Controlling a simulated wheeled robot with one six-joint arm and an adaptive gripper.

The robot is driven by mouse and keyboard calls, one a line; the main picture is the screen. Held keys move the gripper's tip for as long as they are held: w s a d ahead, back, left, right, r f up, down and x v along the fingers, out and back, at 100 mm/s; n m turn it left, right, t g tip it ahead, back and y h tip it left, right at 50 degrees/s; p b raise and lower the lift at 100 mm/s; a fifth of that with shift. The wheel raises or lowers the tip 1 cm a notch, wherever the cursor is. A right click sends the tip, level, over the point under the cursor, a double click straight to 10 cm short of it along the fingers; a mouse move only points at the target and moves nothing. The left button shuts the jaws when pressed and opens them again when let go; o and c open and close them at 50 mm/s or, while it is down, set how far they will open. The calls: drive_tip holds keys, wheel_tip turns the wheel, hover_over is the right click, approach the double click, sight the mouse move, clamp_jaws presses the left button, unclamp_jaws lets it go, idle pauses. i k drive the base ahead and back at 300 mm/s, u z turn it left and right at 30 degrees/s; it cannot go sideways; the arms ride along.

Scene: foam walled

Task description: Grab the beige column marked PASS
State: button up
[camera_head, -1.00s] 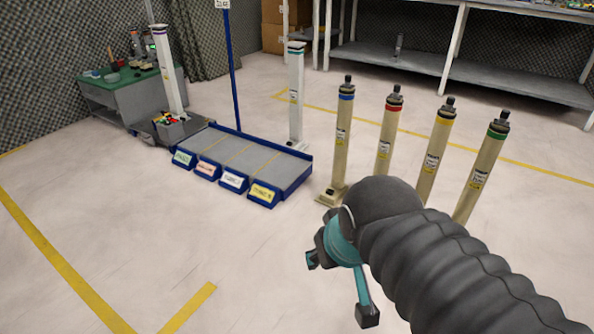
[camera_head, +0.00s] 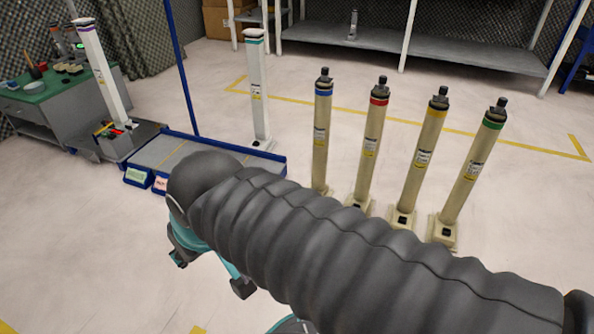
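Several beige columns stand in a row right of centre: one with a blue band (camera_head: 321,135), one with a red band (camera_head: 372,145), one with a yellow band (camera_head: 422,160) and one with a green band (camera_head: 473,175). Each has a black top and a small label; the label print is too small to read, so I cannot tell which says PASS. My gripper (camera_head: 212,275) is at lower left of centre, in front of the columns and apart from them. Its two fingers are spread, with nothing between them. My dark ribbed arm hides the blue-banded column's base.
A blue-edged platform (camera_head: 270,160) with small signs lies behind my arm. White columns stand near it, one with a teal band (camera_head: 257,90) and one with a purple band (camera_head: 100,75). A green-topped bench (camera_head: 45,90) is at left. A grey shelf (camera_head: 450,52) stands behind clear floor.

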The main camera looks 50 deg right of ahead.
sight(323, 95)
drive_tip(key=z, duration=0.25)
drive_tip(key=i, duration=0.7)
drive_tip(key=z, duration=0.95)
drive_tip(key=i, duration=0.55)
drive_tip(key=z, duration=0.55)
